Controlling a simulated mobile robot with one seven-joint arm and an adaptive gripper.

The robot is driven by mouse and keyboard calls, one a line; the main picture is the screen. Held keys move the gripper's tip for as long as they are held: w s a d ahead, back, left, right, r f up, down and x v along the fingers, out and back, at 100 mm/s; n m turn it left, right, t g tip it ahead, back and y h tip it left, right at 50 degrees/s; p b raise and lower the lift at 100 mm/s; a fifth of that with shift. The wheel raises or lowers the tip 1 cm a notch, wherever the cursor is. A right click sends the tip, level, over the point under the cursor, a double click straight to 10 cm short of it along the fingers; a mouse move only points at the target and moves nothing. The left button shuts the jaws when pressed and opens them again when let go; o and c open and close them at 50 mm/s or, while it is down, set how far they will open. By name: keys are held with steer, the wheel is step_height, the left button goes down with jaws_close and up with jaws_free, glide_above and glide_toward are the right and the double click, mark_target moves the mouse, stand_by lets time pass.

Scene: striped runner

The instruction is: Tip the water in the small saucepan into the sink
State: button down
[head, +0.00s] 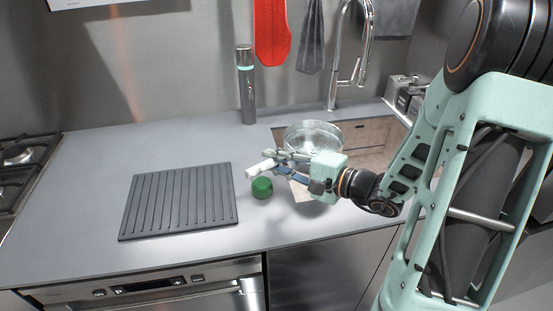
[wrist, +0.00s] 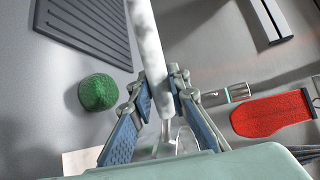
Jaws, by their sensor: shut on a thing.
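The small saucepan (head: 313,136) is a shiny, clear or metallic bowl with a white handle (head: 261,168). It is held above the sink (head: 368,133), a rectangular opening with brownish inner walls. My gripper (head: 283,162) is shut on the handle, which sticks out to the left. In the wrist view the white handle (wrist: 150,45) runs between the fingers of my gripper (wrist: 158,88). Only a sliver of the pan's shiny part shows beyond them. The pan's rim looks roughly upward; I cannot tell a slight tilt. I cannot make out the water.
A green round object (head: 262,188) stands on the counter left of my gripper. A ridged dark mat (head: 180,200) lies further left. A grey bottle (head: 246,85) stands at the back. The tap (head: 362,45) rises behind the sink. A red mitt (head: 271,32) hangs on the wall.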

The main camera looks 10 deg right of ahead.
steer(key=shift+w+d+r, duration=0.1)
steer(key=shift+r, duration=0.05)
steer(key=shift+d+r+m+t+y+p, duration=0.2)
steer(key=shift+r+m+t+y+p, duration=0.15)
steer(key=shift+r+m+p, duration=0.2)
steer(key=shift+d+r+m+t+y+p, duration=0.2)
steer(key=shift+r+m+t+y+p, duration=0.05)
steer(key=shift+r+m+y+p, duration=0.25)
steer(key=shift+d+r+m+t+p, duration=2.25)
steer(key=shift+d+r+m+t, duration=1.55)
steer(key=shift+d+r+m, duration=1.65)
steer(key=d+f+m+t+h, duration=0.3)
steer(key=d+m+t+h, duration=0.2)
steer(key=d+m, duration=0.5)
steer(key=shift+w+d+t+h, duration=0.35)
steer(key=shift+d+h, duration=0.2)
steer(key=shift+h, duration=0.5)
steer(key=shift+f, duration=0.1)
